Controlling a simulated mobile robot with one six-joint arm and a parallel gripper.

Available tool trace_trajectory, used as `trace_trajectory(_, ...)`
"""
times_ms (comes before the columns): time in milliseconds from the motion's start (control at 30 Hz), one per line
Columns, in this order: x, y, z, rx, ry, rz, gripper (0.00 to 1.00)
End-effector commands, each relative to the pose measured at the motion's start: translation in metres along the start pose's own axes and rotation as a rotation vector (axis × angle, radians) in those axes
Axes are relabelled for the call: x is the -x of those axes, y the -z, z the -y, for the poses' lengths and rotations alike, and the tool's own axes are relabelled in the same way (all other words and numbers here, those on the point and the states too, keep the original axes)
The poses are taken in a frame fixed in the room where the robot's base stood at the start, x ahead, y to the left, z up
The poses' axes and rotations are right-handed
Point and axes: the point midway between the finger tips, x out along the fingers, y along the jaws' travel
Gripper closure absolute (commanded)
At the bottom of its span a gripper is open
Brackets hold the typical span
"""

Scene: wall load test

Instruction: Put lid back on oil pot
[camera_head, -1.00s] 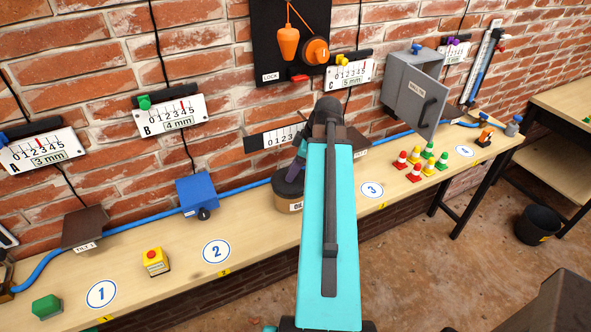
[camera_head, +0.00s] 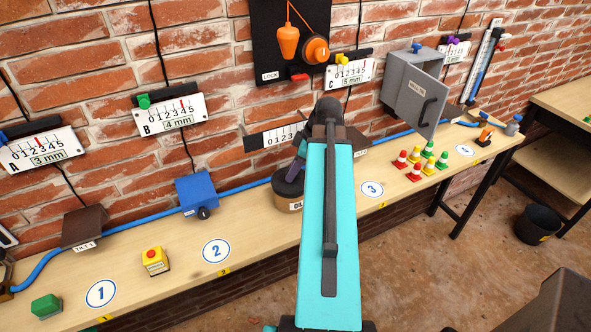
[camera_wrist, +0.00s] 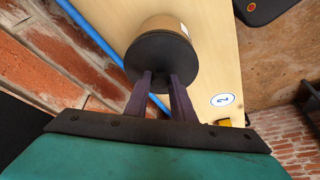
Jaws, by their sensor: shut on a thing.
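The oil pot (camera_head: 290,204) is a round tan pot with a label on its front, standing on the bench left of my arm. Its dark round lid (camera_head: 287,187) lies over the pot's mouth. In the wrist view the lid (camera_wrist: 160,50) faces the camera, with the tan side of the pot (camera_wrist: 166,23) behind it. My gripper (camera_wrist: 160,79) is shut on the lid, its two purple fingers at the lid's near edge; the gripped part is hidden. I cannot tell whether the lid is fully seated or slightly above the rim.
Behind the pot a blue hose (camera_head: 245,187) runs along the brick wall. A blue box (camera_head: 197,194) stands to the left, and several small cones (camera_head: 416,171) to the right. The bench around marker 2 (camera_head: 216,251) is clear.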

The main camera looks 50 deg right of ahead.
Motion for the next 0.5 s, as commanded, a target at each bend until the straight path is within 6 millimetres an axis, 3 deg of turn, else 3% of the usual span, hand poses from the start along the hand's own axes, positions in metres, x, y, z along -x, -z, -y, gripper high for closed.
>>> trace_trajectory(167, 0.0002, 0.0001, 0.0000, 0.000, 0.000, 0.000, 1.00)
trace_trajectory(200, 0.0002, 0.0001, 0.0000, 0.000, 0.000, 0.000, 0.73)
trace_trajectory(300, 0.0001, 0.0001, 0.0000, 0.000, 0.000, 0.000, 0.56)
trace_trajectory(500, 0.0001, 0.0000, 0.0000, 0.000, 0.000, 0.000, 0.56)
